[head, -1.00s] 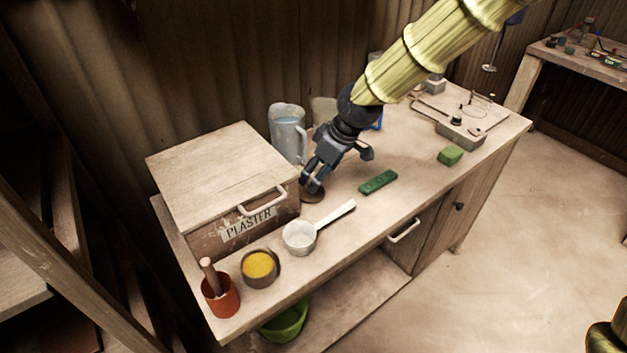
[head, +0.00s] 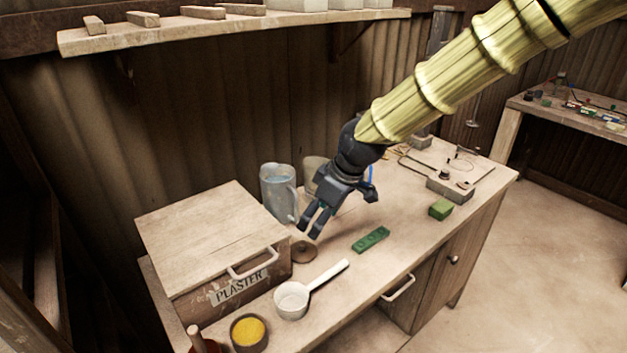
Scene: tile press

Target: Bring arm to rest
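My arm, in a yellow ribbed sleeve, reaches in from the upper right of the head view. My dark gripper (head: 317,222) hangs over the wooden workbench (head: 365,290), pointing down and left. It is in front of the clear jug (head: 279,190) and above a small brown disc (head: 304,251). Its fingers look spread, with a gap between them, and I see nothing held there.
A lidded plaster box (head: 215,240) stands at the left. A white scoop (head: 295,298), a bowl of yellow powder (head: 248,332), a green slab (head: 371,239) and a green block (head: 440,209) lie in front. A wall shelf (head: 250,27) is above.

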